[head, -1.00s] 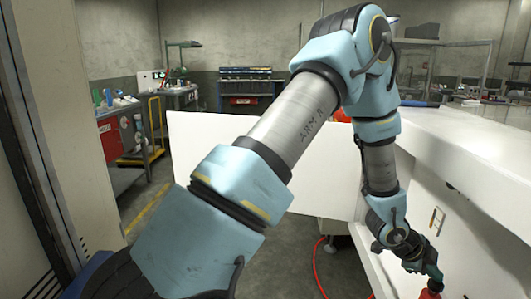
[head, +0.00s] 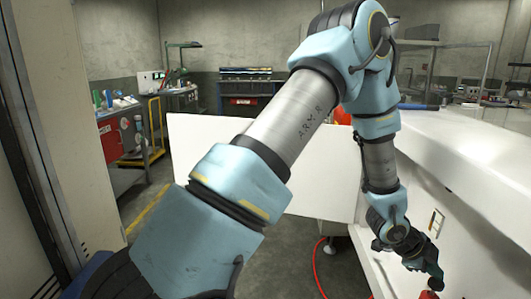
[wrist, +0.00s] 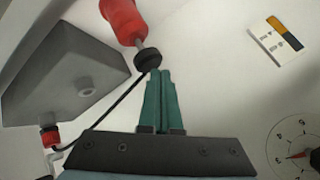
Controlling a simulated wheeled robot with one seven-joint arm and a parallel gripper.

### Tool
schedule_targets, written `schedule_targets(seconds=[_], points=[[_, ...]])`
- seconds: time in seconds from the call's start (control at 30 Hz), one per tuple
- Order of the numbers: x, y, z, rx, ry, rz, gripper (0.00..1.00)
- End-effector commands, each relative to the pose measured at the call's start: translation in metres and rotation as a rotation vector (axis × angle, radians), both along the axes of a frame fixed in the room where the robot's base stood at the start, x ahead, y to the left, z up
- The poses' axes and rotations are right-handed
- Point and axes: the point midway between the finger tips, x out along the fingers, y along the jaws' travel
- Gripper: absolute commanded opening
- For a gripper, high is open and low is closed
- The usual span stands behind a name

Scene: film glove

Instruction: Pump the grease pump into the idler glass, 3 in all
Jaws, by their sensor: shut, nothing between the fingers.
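My gripper (wrist: 157,73) shows in the wrist view with its two green fingers side by side, shut and empty. The fingertips are at the lower edge of a black round cap on a short metal stem. The stem joins a red body (wrist: 124,18), which looks like the grease pump. Whether the tips touch the cap or are just short of it, I cannot tell. In the head view my gripper (head: 435,273) is at the lower right, just above a bit of red (head: 428,294) at the frame's edge. I cannot make out an idler glass for sure.
A grey box (wrist: 65,75) with a round port stands left of the fingers. A dark line runs from near the cap to a red fitting (wrist: 50,138). A dial (wrist: 297,150) and a label (wrist: 275,42) are at the right. A white wall (head: 400,275) flanks my gripper.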

Motion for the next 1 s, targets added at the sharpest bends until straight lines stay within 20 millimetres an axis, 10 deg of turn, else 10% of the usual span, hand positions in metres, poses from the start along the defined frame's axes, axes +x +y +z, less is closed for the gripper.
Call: schedule_targets(seconds=[1.0], points=[[0.000, 0.000, 0.060, 0.000, 0.001, 0.001, 0.00]])
